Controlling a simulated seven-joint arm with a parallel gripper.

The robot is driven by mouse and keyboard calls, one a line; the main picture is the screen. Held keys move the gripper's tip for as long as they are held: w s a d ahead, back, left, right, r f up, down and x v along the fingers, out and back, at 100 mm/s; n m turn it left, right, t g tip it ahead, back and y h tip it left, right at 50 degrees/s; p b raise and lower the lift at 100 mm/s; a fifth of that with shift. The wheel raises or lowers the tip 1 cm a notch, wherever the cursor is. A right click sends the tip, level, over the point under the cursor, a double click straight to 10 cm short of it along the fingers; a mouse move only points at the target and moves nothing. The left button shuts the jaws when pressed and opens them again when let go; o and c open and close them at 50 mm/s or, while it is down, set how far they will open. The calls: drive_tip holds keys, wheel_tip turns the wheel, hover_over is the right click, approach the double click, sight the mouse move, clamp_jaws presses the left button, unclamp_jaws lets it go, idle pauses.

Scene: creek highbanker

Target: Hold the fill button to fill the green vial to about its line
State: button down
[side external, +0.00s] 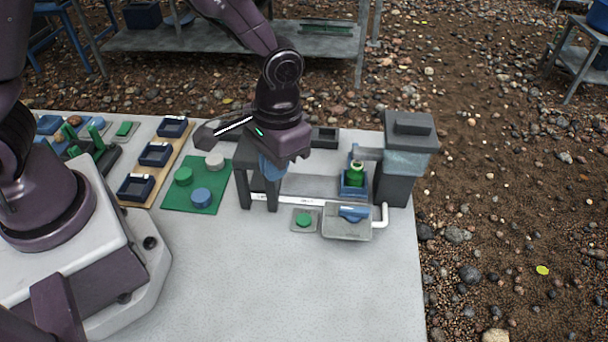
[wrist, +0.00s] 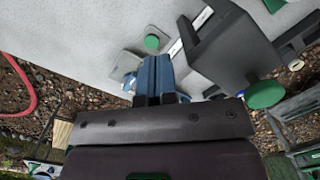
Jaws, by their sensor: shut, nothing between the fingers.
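The green vial (side external: 356,173) stands upright in a blue holder (side external: 352,188), under the spout of a grey and dark dispenser (side external: 405,165). A line on the vial and its fill level are too small to make out. A green round button (side external: 304,219) sits on a small grey plate in front; a green button (wrist: 152,42) also shows beyond my fingertips in the wrist view. A grey box with a blue top piece (side external: 347,222) stands beside the plate. No label tells which is the fill button. My gripper (side external: 270,172) is shut and empty, pointing down by a dark stand, left of the button.
The dark stand (side external: 244,185) is close to my gripper. A green mat (side external: 208,203) with several round pieces lies to the left, with dark trays (side external: 155,154) beyond. A white pipe (side external: 382,217) runs at the grey box's right. The table front (side external: 290,290) is clear.

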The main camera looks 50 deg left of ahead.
sight(304, 219)
drive_tip(key=shift+w+d+f+n+t, duration=0.2)
drive_tip(key=shift+w+d+f+n, duration=0.35)
drive_tip(key=shift+f, duration=1.45)
drive_tip(key=shift+w+d+f+n+t, duration=0.3)
drive_tip(key=shift+w+f, duration=0.5)
drive_tip(key=shift+f, duration=1.25)
drive_tip(key=shift+w+d+f+n+t, duration=0.15)
drive_tip(key=shift+w+f+n, duration=0.45)
drive_tip(key=shift+f, duration=1.4)
drive_tip(key=shift+f, duration=0.45)
drive_tip(key=shift+d, duration=0.1)
drive_tip(key=shift+r, duration=1.15)
wheel_tip(304, 219, up, 7)
drive_tip(key=shift+f, duration=4.2)
